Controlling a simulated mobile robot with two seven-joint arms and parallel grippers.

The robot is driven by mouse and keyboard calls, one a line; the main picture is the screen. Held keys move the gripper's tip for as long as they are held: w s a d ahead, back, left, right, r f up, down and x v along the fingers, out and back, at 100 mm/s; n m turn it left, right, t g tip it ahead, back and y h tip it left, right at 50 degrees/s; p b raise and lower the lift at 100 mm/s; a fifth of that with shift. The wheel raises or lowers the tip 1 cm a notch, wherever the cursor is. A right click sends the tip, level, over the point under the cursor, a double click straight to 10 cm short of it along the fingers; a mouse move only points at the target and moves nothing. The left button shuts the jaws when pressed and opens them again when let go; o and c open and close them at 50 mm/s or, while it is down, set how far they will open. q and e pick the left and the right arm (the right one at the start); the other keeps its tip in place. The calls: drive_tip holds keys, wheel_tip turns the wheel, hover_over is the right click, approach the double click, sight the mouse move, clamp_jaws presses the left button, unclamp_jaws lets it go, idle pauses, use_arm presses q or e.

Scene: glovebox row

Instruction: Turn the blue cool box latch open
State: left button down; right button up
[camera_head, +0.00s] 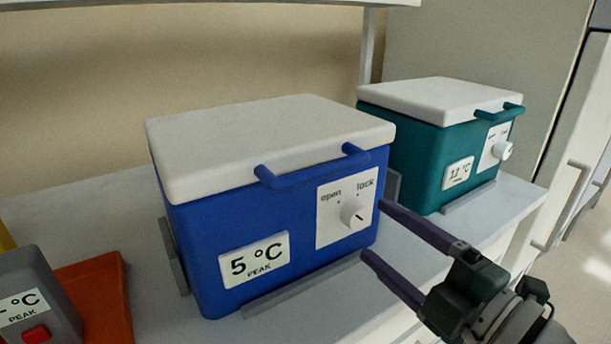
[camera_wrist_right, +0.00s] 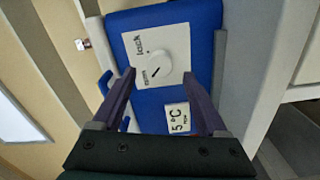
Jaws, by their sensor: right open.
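The blue cool box (camera_head: 205,245) stands on the white shelf with its white lid shut and a "5 °C PEAK" label on its front. Its latch is a round white knob (camera_head: 355,213) on a white plate marked "open" at left and "lock" at right. The knob has a short dark mark; which word it stands for I cannot tell. My right gripper (camera_head: 374,228) is open, its two dark fingers pointing at the knob from the right, apparently short of it. In the right wrist view the knob (camera_wrist_right: 158,68) shows between the fingertips (camera_wrist_right: 158,76). My left gripper is not in view.
A teal cool box (camera_head: 425,160) with a "12 °C" label and its own knob stands behind to the right. A blue handle bar (camera_head: 310,174) juts out above the latch plate. A grey device with a red button (camera_head: 36,333) and an orange tray (camera_head: 97,290) are at lower left.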

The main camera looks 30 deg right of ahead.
drive_tip(key=s, duration=0.5)
drive_tip(key=shift+s+d, duration=0.25)
drive_tip(key=shift+s, duration=0.15)
